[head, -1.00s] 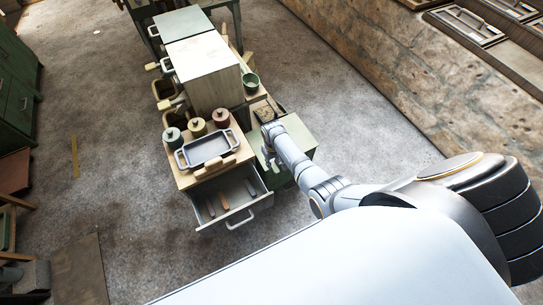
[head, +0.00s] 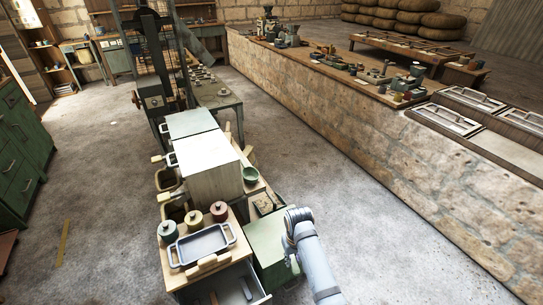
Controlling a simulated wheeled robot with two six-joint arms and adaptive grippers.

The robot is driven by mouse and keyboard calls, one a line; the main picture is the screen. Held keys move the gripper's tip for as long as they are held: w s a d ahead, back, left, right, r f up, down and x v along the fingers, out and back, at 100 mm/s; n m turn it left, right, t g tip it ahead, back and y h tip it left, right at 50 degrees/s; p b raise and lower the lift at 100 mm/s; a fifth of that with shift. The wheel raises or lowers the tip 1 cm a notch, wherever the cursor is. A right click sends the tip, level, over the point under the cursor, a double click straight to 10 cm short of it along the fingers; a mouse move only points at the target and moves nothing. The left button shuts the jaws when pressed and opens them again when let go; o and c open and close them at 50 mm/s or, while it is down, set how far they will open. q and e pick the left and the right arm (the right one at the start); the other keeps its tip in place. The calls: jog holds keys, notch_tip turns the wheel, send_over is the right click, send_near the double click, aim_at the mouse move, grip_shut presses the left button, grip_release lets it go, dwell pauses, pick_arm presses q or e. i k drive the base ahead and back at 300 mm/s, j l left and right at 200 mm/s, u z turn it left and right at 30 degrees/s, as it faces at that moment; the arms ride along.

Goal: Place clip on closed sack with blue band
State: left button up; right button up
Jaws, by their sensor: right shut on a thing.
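My right gripper (head: 291,245) hangs at the end of my right arm, beside the green box at the right of the near workstation. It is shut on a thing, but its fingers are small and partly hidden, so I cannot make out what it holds. I cannot identify a clip in the head view. Bulging brown sack-like shapes (head: 428,22) are piled at the far back right. They are too far away to show a blue band or whether they are closed. My left gripper is not in view.
A grey-blue tray (head: 202,244) and several lidded pots stand on the workstation, above an open drawer (head: 232,287) with small pieces inside. A pale box (head: 208,166) stands behind. A long stone counter (head: 400,150) runs along the right. Grey floor (head: 370,235) lies clear between them.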

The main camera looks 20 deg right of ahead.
aim_at(245, 153)
jog(key=i+l+z, duration=0.25)
jog(key=l+z, duration=0.25)
jog(key=l, duration=0.25)
jog(key=i+l+z, duration=0.45)
jog(key=l, duration=0.2)
jog(key=i+l+z, duration=1)
jog(key=i+u, duration=0.55)
jog(key=u, duration=0.15)
jog(key=i+l+u, duration=0.1)
jog(key=i+u, duration=0.25)
jog(key=i+j+u, duration=0.25)
jog(key=u, duration=0.2)
jog(key=i+j+u, duration=0.1)
jog(key=i+u, duration=0.6)
jog(key=u, duration=0.25)
jog(key=i+l+u, duration=0.15)
jog(key=i+u, duration=0.15)
jog(key=u, duration=0.15)
jog(key=i+l+u, duration=0.25)
jog(key=u, duration=0.2)
jog(key=i+u, duration=0.3)
jog(key=u, duration=0.15)
jog(key=i+l+u, duration=0.15)
jog(key=i+u, duration=0.15)
jog(key=u, duration=0.15)
jog(key=i+l+u, duration=0.2)
jog(key=u, duration=0.3)
jog(key=i, duration=0.05)
